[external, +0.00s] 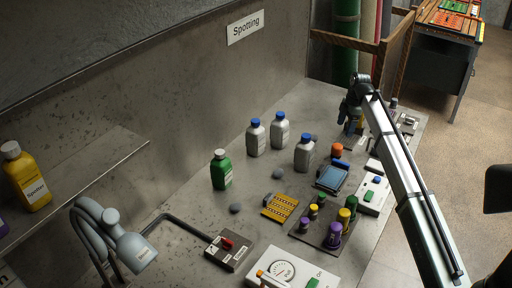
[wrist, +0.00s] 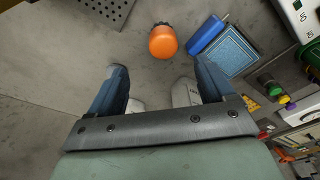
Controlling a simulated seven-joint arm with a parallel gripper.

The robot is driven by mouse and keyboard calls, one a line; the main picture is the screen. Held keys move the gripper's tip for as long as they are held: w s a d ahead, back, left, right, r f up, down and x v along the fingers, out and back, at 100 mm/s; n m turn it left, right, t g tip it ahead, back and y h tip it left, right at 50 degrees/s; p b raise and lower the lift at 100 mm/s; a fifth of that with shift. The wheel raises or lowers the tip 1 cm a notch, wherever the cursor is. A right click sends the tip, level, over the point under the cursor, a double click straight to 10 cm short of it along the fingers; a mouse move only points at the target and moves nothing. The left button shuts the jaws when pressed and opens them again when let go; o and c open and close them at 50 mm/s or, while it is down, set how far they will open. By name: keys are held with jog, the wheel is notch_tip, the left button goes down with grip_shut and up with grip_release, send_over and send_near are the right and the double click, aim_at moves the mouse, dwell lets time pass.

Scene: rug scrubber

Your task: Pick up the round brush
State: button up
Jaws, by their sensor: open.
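No thing is plainly marked as the round brush. A round orange piece with a dark end (wrist: 162,42) may be it; it lies ahead of the fingertips in the wrist view, roughly centred between them. In the external view the orange piece (external: 337,150) stands on the bench, right of the grey bottles. My gripper (external: 352,118) is over the far part of the bench, beyond the orange piece. In the wrist view my gripper (wrist: 160,78) has its two blue fingers wide apart, with nothing held. Pale shapes partly show behind its crossbar.
A blue pad (wrist: 231,50) and blue bar (wrist: 207,35) lie close to the orange piece. Grey bottles (external: 304,154), a green bottle (external: 221,170) and a tray of coloured-capped vials (external: 322,232) stand nearer. A perforated plate (wrist: 108,8) is at upper left.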

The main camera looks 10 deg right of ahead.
aim_at(338, 145)
jog(key=f, duration=0.5)
jog(key=a+f, duration=0.1)
jog(key=f, duration=0.1)
jog(key=shift+a+f, duration=0.1)
jog(key=shift+f, duration=0.3)
jog(key=f, duration=0.1)
jog(key=a+f, duration=0.1)
jog(key=f, duration=0.2)
jog(key=shift+s+a, duration=0.15)
jog(key=shift+s, duration=0.15)
jog(key=shift+a+f, duration=0.1)
jog(key=shift+f, duration=0.35)
jog(key=c, duration=1.1)
jog(key=shift+c, duration=0.2)
jog(key=shift+r, duration=0.1)
